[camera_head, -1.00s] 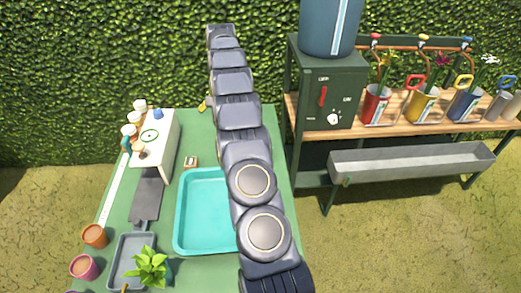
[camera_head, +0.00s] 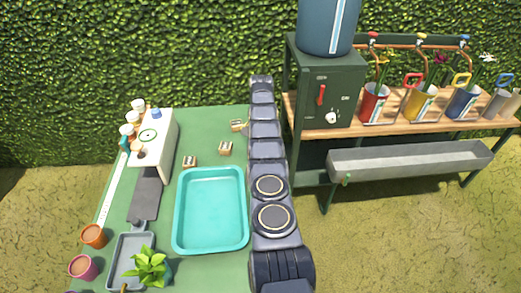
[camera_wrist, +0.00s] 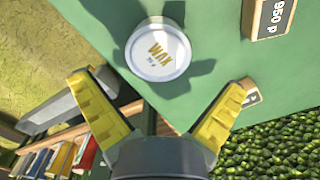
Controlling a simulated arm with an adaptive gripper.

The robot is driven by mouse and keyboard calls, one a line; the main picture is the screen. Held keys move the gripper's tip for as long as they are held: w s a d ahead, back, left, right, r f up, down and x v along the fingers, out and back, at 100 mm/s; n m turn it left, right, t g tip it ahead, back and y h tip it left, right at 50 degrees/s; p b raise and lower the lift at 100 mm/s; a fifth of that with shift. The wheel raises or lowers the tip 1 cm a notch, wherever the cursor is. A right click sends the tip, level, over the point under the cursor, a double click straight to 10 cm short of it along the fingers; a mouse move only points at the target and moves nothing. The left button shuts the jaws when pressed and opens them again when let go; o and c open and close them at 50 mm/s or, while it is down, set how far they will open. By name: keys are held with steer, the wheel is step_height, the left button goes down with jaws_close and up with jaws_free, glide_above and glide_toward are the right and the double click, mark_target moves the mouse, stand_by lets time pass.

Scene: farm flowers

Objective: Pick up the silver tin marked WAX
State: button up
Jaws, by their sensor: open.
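The silver tin marked WAX (camera_wrist: 158,66) stands on the green table top in the wrist view. Its round pale lid faces me, with "WAX" in gold letters. My gripper (camera_wrist: 157,84) is open, its two yellow fingers spread on either side below the tin in the picture. Nothing is between the fingers, and the tin looks apart from them.
A small wooden block marked "950 p" (camera_wrist: 268,20) lies near the tin. A turquoise tray (camera_head: 211,244), a white stand (camera_head: 160,130) and a dark green cabinet (camera_head: 331,85) are around my arm.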

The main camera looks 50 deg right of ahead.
step_height(320, 180, down, 4)
steer(key=shift+s+a+f, duration=0.1)
steer(key=c, duration=1)
